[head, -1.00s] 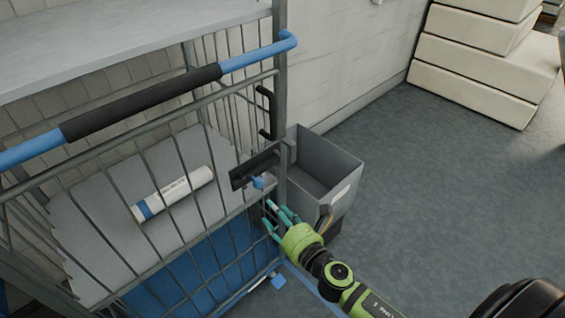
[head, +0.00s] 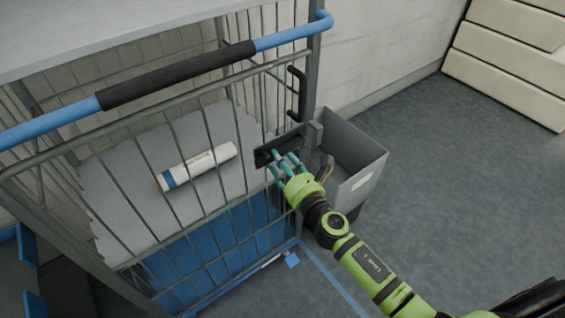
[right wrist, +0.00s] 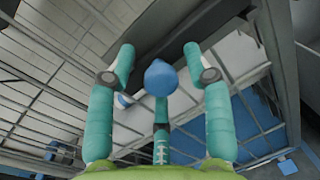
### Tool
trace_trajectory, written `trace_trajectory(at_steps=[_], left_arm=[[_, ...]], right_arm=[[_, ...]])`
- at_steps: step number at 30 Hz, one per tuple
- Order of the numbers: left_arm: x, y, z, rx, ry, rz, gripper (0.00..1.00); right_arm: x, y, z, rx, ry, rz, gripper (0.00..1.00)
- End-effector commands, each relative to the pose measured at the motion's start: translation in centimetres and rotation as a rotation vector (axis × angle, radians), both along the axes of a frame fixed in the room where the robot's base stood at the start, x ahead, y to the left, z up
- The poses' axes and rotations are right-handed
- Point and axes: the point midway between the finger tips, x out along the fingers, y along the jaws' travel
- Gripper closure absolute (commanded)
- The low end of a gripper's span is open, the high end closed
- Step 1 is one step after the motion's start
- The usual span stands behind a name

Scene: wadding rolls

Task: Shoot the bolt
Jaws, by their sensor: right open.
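The bolt's dark plate (head: 266,156) is on the front of the wire cage cart (head: 318,80), near its right post. The bolt's round blue knob (right wrist: 161,78) shows in the right wrist view; in the head view my fingers hide it. My right gripper (head: 284,161) is at the plate with its teal fingers open. In the right wrist view the fingers of this gripper (right wrist: 160,62) stand spread on both sides of the knob, with clear gaps, and a third finger is below it. My left gripper is not in view.
A white roll with a blue band (head: 197,167) lies on the grey shelf inside the cart. The cart's push bar (head: 180,75) crosses above. A grey bin (head: 365,165) stands just right of the cart. Cream stacked blocks (head: 505,70) are at upper right. Floor is clear on the right.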

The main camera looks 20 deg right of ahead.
Motion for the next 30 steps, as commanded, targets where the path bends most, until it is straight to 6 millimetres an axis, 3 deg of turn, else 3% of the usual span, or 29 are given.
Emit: trace_trajectory(at_steps=[1, 4, 5, 11, 21, 29, 30], left_arm=[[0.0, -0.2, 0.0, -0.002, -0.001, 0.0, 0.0], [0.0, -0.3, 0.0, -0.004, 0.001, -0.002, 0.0], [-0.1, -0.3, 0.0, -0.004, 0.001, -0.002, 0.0], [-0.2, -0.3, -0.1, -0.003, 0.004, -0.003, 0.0], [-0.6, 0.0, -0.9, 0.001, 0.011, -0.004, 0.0], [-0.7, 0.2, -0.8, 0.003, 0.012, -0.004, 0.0], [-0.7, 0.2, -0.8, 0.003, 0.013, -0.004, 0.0]], right_arm=[[0.0, 0.0, 0.0, 0.001, 0.0, 0.0, 0.57], [0.0, 0.0, 0.0, 0.001, 0.0, 0.0, 0.97], [0.0, 0.0, 0.0, 0.001, 0.0, 0.0, 1.0], [0.1, -0.3, 0.1, 0.001, -0.002, -0.001, 1.0], [1.7, -4.7, 0.2, 0.001, -0.005, -0.002, 1.0], [1.8, -5.0, 0.4, 0.003, -0.006, -0.009, 1.0], [1.8, -5.0, 0.4, 0.004, -0.007, -0.009, 0.56]])
